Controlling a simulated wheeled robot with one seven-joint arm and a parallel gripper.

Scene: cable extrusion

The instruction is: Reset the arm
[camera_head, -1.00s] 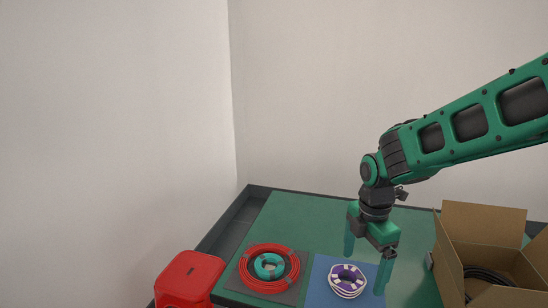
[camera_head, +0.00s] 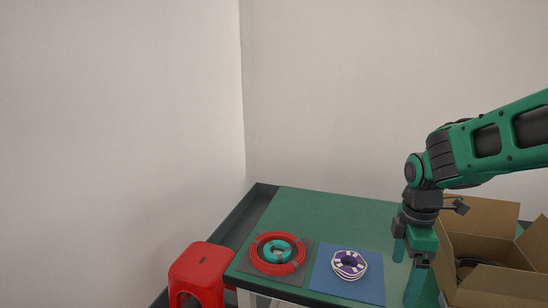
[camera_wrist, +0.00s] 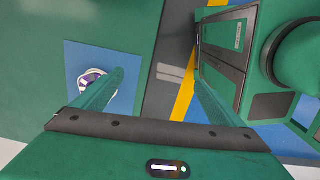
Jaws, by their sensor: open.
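My gripper (camera_head: 408,268) points down at the right of the table in the head view, open and empty. Its two green fingers stand apart, with nothing between them. In the wrist view my gripper (camera_wrist: 158,76) shows its left finger in front of part of a blue mat (camera_wrist: 71,85) and a purple and white coil (camera_wrist: 88,80). In the head view this coil (camera_head: 349,264) lies on the blue mat (camera_head: 330,283), left of my gripper and apart from it.
A red coil (camera_head: 262,264) surrounds a teal coil (camera_head: 277,250) on a grey mat (camera_head: 300,272) at the table's left. An open cardboard box (camera_head: 500,285) stands close at right, with dark cable inside. A red stool (camera_head: 200,270) stands left. The table's back (camera_head: 330,210) is clear.

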